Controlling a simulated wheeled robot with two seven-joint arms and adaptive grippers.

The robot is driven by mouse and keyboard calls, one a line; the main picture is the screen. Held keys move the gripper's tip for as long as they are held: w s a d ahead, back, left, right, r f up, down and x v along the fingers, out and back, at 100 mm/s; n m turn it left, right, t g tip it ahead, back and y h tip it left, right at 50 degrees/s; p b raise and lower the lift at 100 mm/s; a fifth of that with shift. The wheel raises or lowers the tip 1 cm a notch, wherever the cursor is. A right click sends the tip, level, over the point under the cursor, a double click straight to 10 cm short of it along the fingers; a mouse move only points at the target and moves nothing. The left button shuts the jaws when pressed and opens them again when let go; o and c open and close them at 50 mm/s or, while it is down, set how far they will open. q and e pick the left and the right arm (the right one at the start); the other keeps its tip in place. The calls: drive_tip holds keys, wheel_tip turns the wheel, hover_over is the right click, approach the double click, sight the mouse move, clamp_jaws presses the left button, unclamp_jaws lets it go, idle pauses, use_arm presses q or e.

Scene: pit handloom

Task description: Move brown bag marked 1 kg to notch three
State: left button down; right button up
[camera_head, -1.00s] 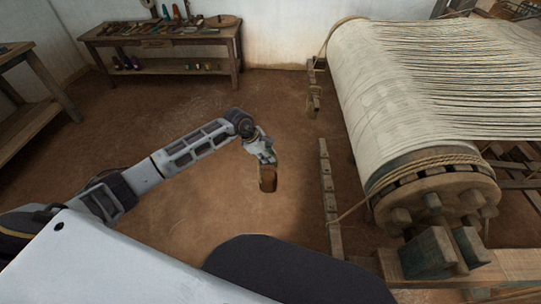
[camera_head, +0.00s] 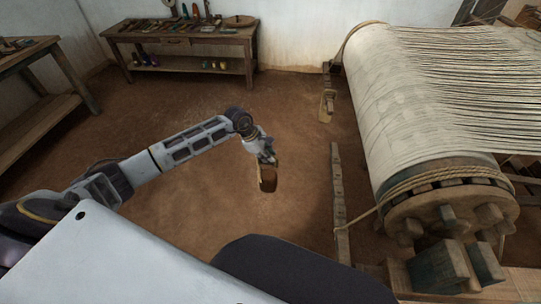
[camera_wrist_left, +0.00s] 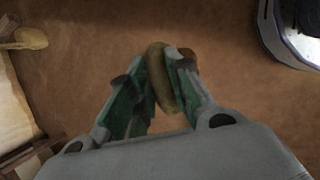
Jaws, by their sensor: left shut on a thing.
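My left gripper (camera_head: 266,157) is shut on a small brown bag (camera_head: 267,182) and holds it hanging above the earth floor. In the left wrist view the gripper fingers (camera_wrist_left: 155,90) have the brown bag (camera_wrist_left: 160,78) between them. No 1 kg mark is readable on it. A narrow wooden bar with notches (camera_head: 338,195) stands to the right of the bag, with a clear gap between them. Its separate notches are hard to tell from here. My right gripper is not in view.
The loom's large cloth beam (camera_head: 400,110) and its wooden end wheel (camera_head: 450,210) stand at right, with a rope (camera_head: 365,215) reaching the notched bar. A tan thing (camera_head: 327,103) hangs beyond the bar. A tool bench (camera_head: 185,40) stands at the back; floor between is clear.

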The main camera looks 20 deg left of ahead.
use_arm(q)
drive_tip(key=shift+a+r, duration=0.2)
drive_tip(key=shift+a, duration=0.3)
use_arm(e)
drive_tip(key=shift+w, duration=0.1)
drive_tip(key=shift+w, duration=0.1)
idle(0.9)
use_arm(q)
drive_tip(key=shift+s+d, duration=0.1)
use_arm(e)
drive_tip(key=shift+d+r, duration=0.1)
